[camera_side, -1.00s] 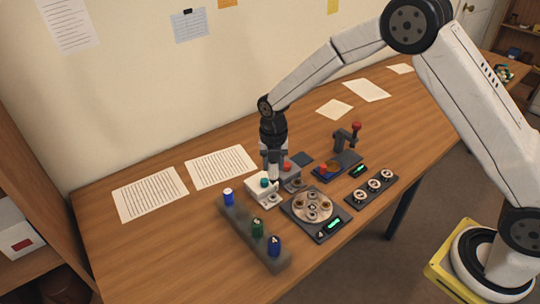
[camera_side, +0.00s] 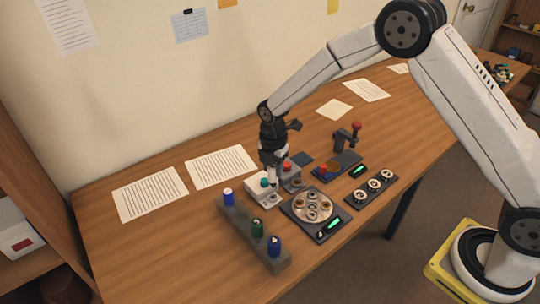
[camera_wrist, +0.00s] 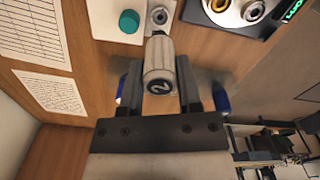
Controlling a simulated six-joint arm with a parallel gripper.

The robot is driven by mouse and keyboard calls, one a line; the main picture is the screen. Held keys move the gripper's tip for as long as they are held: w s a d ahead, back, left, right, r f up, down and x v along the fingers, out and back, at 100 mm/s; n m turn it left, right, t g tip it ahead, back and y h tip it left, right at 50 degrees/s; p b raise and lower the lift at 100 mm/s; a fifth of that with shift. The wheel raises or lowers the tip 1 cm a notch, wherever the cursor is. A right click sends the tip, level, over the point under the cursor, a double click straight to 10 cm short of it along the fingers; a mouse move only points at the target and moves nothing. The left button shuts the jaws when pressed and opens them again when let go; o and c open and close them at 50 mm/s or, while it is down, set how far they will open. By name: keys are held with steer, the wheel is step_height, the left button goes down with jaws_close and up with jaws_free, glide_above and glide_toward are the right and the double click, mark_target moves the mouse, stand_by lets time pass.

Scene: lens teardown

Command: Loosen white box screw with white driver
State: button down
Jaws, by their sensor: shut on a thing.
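My gripper (camera_side: 273,166) is shut on a white driver (camera_wrist: 159,58), and its fingers sit on both sides of the handle in the wrist view. The handle's end has a dark round mark. The white box (camera_side: 254,188) with a teal knob (camera_side: 265,182) stands just below my gripper, and it also shows in the wrist view (camera_wrist: 97,20). In the wrist view, the driver's far end points at a round metal fitting (camera_wrist: 160,15) beside the teal knob (camera_wrist: 129,21). The driver's tip is hidden, so I cannot tell whether it touches the screw.
A grey rack (camera_side: 239,226) with blue and green pieces stands in front. A grey box with a red knob (camera_side: 288,166) is close on the right. A round plate (camera_side: 312,206) with rings and a dark ring tray (camera_side: 372,189) lie further right. Papers (camera_side: 220,166) lie behind.

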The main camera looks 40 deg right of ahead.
mark_target(273, 179)
steer(key=m, duration=0.3)
steer(key=shift+f+m, duration=0.3)
steer(key=shift+f, duration=0.05)
steer(key=m, duration=0.3)
steer(key=shift+f+m, duration=0.3)
steer(key=shift+m, duration=0.1)
steer(key=m, duration=0.3)
steer(key=f+m, duration=0.1)
steer(key=m, duration=0.2)
steer(key=shift+m, duration=0.4)
steer(key=shift+f, duration=0.4)
steer(key=shift+f, duration=0.75)
stand_by(1.0)
